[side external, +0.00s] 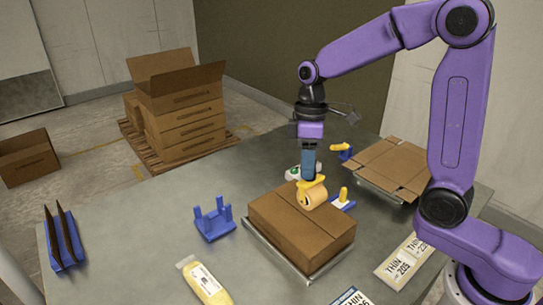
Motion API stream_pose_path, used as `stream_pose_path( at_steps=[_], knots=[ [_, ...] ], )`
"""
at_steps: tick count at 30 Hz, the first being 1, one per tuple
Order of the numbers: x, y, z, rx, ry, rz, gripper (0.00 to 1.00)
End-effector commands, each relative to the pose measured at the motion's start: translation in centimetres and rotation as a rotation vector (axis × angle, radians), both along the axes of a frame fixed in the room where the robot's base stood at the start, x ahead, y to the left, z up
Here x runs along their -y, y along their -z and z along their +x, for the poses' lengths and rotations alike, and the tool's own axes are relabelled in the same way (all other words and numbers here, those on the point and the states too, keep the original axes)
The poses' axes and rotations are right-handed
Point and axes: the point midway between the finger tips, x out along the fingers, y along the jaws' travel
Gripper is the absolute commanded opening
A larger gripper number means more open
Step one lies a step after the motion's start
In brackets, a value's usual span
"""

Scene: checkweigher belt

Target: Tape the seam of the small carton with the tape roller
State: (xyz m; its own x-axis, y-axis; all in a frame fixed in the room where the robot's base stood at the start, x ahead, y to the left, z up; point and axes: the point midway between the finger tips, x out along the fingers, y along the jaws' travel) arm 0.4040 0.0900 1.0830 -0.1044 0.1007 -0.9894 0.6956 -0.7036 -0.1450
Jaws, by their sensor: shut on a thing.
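The small carton (285,237) is closed and sits on a flat metal plate (277,256) on the grey table. A seam line runs across its top. My gripper (309,172) points down over the carton's far right part and is shut on the yellow tape roller (313,193). The roller's pale tape roll is at the carton's top near the seam; I cannot tell whether it touches. The fingers are partly hidden by the roller's handle and the small view.
A blue cradle (214,222) stands left of the carton. Flattened cartons (380,168) lie at the back right. A yellow packet (205,282) and printed cards (402,262) lie in front. A blue rack (64,240) stands at the left edge. The table's left middle is clear.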

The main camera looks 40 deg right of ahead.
Motion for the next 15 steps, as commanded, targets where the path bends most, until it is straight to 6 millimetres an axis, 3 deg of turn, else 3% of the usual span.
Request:
stream_pose_path(
  at_steps=[6,15],
  knots=[
    [1.6,0.3,-3.8,-0.028,0.001,0.007,0.00],
    [1.9,1.4,-4.7,-0.040,0.001,0.007,0.00]
  ],
)
